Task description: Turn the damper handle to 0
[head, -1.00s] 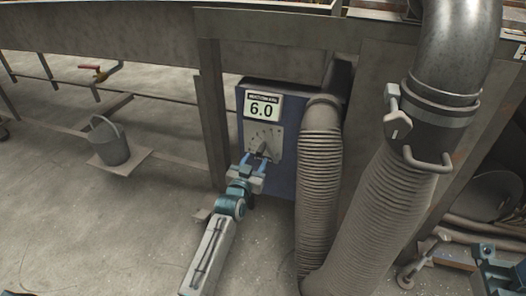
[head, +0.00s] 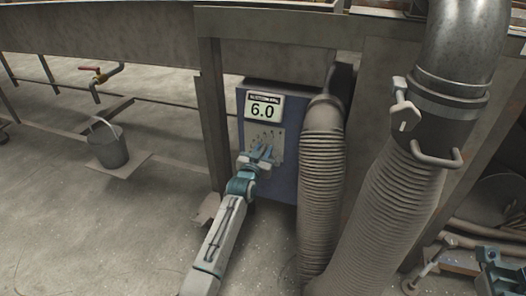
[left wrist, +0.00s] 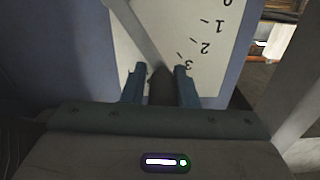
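The blue damper box (head: 284,180) stands upright beside the ribbed hose. Its display (head: 263,108) reads 6.0. Below it is the pale dial plate (head: 277,140), mostly hidden behind my left gripper (head: 264,153). In the left wrist view the dial plate (left wrist: 215,30) shows marks 0, 1, 2 and 3 at the right. The damper handle (left wrist: 139,30) is a grey bar slanting to upper left, with a dark part between my left gripper's fingers (left wrist: 160,76). Narrow gaps seem to show beside it, so the fingers look open around it. My right gripper (head: 492,258) is partly in view at lower right.
A thick ribbed hose (head: 322,185) rises just right of the box, with a larger clamped duct (head: 440,120) beyond it. A metal post (head: 213,120) stands left of the box. A bucket (head: 109,150) is at the left. The floor in front is clear.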

